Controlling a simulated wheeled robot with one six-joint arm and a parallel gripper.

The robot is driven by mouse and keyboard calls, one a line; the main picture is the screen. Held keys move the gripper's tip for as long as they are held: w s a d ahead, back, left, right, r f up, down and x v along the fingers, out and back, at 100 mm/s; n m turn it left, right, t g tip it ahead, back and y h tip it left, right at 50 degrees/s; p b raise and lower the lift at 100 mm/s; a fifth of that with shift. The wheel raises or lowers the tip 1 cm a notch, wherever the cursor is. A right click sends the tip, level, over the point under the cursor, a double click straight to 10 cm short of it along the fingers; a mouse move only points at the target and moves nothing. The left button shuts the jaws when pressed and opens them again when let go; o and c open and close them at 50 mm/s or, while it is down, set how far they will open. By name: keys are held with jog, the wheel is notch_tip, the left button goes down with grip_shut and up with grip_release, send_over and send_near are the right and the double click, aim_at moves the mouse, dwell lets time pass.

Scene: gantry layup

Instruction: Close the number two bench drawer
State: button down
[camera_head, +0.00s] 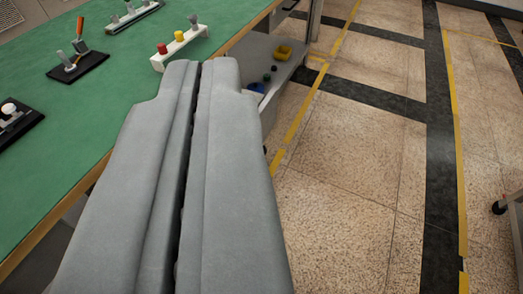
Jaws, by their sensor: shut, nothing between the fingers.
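My gripper (207,68) is shut and empty, its two grey fingers side by side and filling the lower middle of the view. It points along the edge of a bench with a green top (75,125) and a wooden edge. The fingers cover part of that edge. No drawer can be made out; the bench front below the edge is mostly hidden by the fingers and the bench top.
On the bench are a white holder with red and yellow knobs (180,45) and several black-based fixtures (78,64). A grey lower shelf (258,50) carries a yellow bin (284,53) and a blue item (256,88).

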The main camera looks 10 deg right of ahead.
jog(key=w+d+f+m+g+y, duration=0.1)
jog(key=w+d+f+m+g, duration=0.35)
jog(key=w+f, duration=0.95)
jog(key=w+d+f+m+g+y, duration=0.1)
jog(key=w+d+f+g, duration=0.4)
jog(key=w+d+f, duration=0.75)
jog(key=w+a+f, duration=0.6)
jog(key=a+f, duration=0.2)
jog(key=f, duration=0.2)
jog(key=shift+w+a+f, duration=0.25)
jog(key=shift+f, duration=0.1)
jog(key=shift+a+n, duration=0.1)
jog(key=shift+n, duration=0.15)
jog(key=w+a, duration=0.3)
jog(key=a, duration=0.2)
jog(key=w+a, duration=0.4)
jog(key=a, duration=0.2)
jog(key=w+a, duration=0.4)
jog(key=a, duration=0.1)
jog(key=shift+a, duration=0.15)
